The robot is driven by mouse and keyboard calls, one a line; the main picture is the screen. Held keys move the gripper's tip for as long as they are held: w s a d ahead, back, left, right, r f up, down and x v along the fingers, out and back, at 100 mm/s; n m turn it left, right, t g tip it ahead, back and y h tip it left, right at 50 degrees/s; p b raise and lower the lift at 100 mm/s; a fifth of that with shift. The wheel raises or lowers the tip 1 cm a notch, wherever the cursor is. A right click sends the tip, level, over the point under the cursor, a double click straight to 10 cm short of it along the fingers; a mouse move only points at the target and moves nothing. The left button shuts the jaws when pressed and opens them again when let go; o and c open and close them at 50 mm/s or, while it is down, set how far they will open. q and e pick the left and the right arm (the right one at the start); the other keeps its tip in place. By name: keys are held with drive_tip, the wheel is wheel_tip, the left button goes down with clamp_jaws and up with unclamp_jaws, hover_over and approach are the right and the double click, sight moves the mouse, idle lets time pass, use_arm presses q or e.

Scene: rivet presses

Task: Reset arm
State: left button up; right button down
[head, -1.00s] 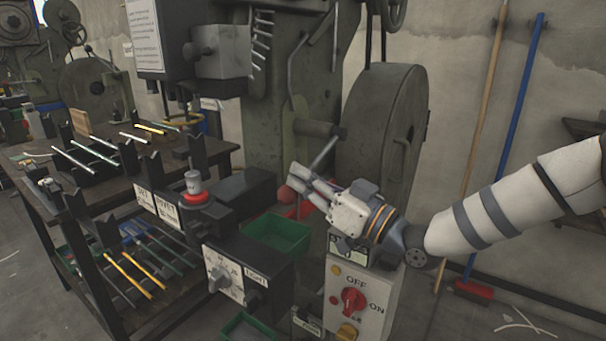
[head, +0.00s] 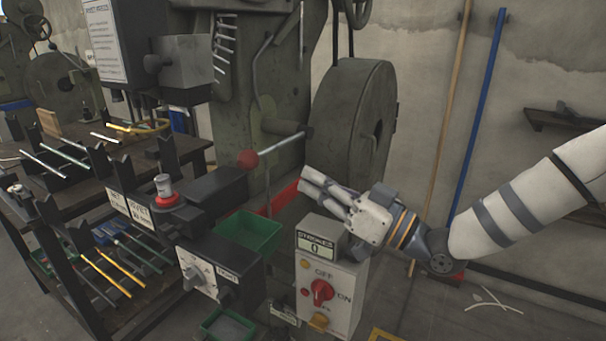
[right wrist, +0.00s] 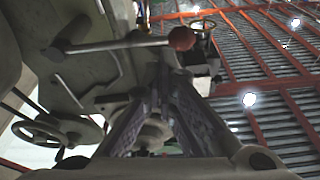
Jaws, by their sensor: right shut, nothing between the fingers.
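My right gripper (head: 312,183) is shut and empty. It is in front of the green press (head: 252,100), just right of and below a lever with a red ball knob (head: 247,159). The fingers appear apart from the knob. In the right wrist view the lever's red knob (right wrist: 182,38) is beyond the shut fingertips (right wrist: 160,72), slightly to the right. My right arm comes in from the right. My left gripper is not in view.
A control box (head: 331,290) with a red ON/OFF knob and a stroke counter reading 0 stands below my right gripper. Green bins (head: 248,231) are left of it. A rack with rods (head: 62,157) stands at the left. Brooms lean on the wall.

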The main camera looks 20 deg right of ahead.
idle(0.3)
drive_tip(key=s+a+f+m+g+h, duration=0.2)
drive_tip(key=s+f+g, duration=0.1)
drive_tip(key=f, duration=0.6)
drive_tip(key=s+a+f+m+g+h, duration=0.1)
drive_tip(key=s+a+f+g+h, duration=0.15)
drive_tip(key=f, duration=0.55)
drive_tip(key=s+f+m+g+h+p, duration=0.15)
drive_tip(key=s+f+g, duration=0.35)
drive_tip(key=s+f, duration=0.7)
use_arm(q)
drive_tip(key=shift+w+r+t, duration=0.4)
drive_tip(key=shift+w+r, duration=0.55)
use_arm(e)
drive_tip(key=s+d+f+g+h, duration=0.2)
drive_tip(key=s, duration=0.7)
drive_tip(key=s+d+f+m+g+h, duration=0.1)
drive_tip(key=s+f+g+h, duration=0.1)
drive_tip(key=s, duration=0.7)
drive_tip(key=s+d+f+g+h, duration=0.2)
drive_tip(key=s+g, duration=0.2)
drive_tip(key=s, duration=0.4)
drive_tip(key=shift+s+d, duration=0.35)
drive_tip(key=shift+s, duration=0.05)
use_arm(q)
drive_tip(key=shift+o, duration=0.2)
use_arm(e)
drive_tip(key=shift+w+g, duration=0.1)
drive_tip(key=shift+g, duration=0.15)
